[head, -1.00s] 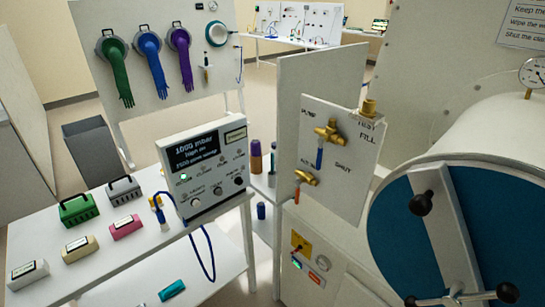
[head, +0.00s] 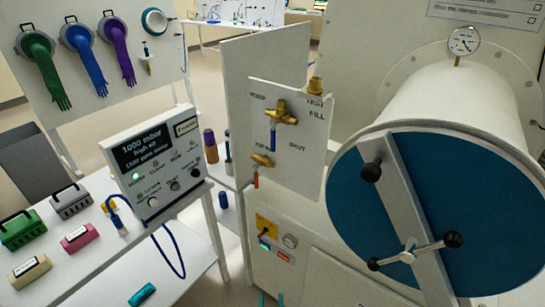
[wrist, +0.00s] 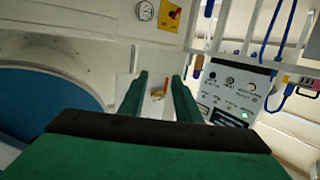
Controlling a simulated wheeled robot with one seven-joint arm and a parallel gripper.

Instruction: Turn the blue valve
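The blue valve (head: 273,138) is a brass valve with a blue lever that hangs straight down, on the white upright panel (head: 310,165) in the head view. A second brass valve with a red lever (head: 256,180) is below it to the left, also pointing down. My gripper (head: 271,299) shows only as two teal tips at the bottom edge, well below the valves. In the wrist view my gripper (wrist: 160,97) has its two green fingers apart, with nothing held between them. A small brass and red part (wrist: 157,95) shows beyond the gap. I cannot make out the blue lever there.
A large cylinder with a blue round door (head: 350,225) and black-knobbed handles (head: 408,256) stands right of the panel. A control box (head: 160,160) on a white table is to the left. A grey upright board (head: 265,60) stands behind the panel.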

